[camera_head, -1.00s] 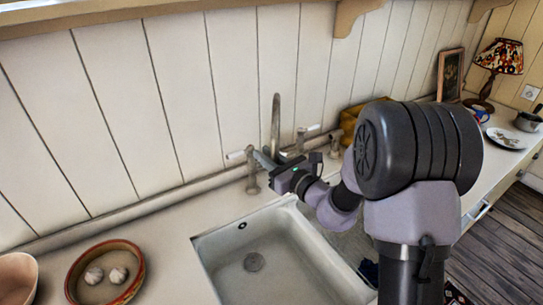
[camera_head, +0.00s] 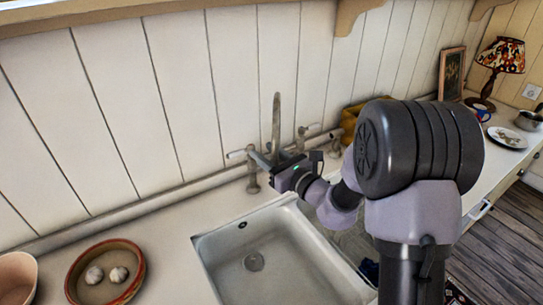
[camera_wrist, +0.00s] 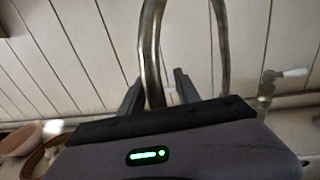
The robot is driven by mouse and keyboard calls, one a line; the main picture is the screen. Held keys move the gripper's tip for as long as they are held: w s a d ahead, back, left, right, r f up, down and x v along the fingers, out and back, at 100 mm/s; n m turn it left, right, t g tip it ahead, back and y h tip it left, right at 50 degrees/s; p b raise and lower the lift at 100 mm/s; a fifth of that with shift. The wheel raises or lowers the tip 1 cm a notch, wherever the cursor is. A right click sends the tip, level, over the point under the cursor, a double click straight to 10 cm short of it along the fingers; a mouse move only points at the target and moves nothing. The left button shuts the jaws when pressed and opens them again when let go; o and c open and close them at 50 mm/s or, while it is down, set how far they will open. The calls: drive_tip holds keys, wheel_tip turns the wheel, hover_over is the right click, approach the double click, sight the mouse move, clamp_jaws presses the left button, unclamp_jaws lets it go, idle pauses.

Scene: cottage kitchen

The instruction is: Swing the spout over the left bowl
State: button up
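The tap's metal spout (camera_head: 276,120) rises tall in front of the panelled wall, behind the sink. The left bowl (camera_head: 225,260) of the sink is empty, with a round drain. My gripper (camera_wrist: 158,92) is at the spout, with one finger on each side of it in the wrist view. The spout (camera_wrist: 151,60) stands nearer the left finger, and a gap shows on the right, so the fingers look open. I cannot tell whether the left finger touches it. My arm hides much of the area right of the left bowl.
Tap handles with white levers stand left (camera_head: 240,153) and right (camera_head: 310,129) of the spout, close to my gripper. A round dish (camera_head: 137,262) with two pale bulbs and a pinkish bowl (camera_head: 30,270) sit on the counter at left. A yellow container (camera_head: 348,118) stands behind my arm.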

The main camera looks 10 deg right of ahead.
drive_tip(key=v, duration=1.7)
drive_tip(key=shift+s+d, duration=0.1)
drive_tip(key=shift+s, duration=0.05)
